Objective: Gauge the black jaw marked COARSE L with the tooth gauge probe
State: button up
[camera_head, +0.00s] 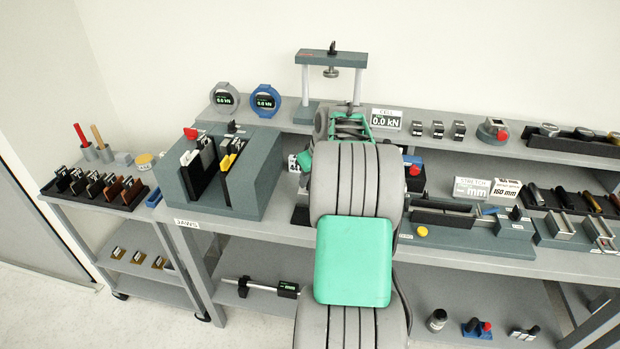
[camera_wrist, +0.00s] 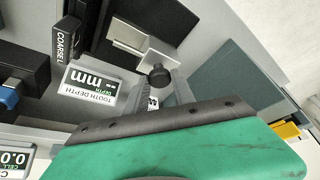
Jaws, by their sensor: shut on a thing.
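In the wrist view, a black jaw with a white label reading COARSE L (camera_wrist: 66,42) is at the upper left, beside a dark block. A white TOOTH DEPTH display in mm (camera_wrist: 93,80) lies just below it; its digits are not readable. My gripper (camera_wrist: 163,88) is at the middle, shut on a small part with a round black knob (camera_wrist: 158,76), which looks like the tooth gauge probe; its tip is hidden. The jaw is up and left of the knob, apart from it in the picture. In the head view my arm hides the gripper, the probe and this jaw.
The grey-green wedge housing (camera_head: 232,172) stands left of my arm. A rack of jaws (camera_head: 98,188) is on the far left cart. A load frame (camera_head: 331,60) and a 0.0 kN display (camera_head: 386,119) are behind. A dark fixture (camera_head: 467,222) is close on the right.

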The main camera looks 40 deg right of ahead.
grip_shut()
dwell(0.8)
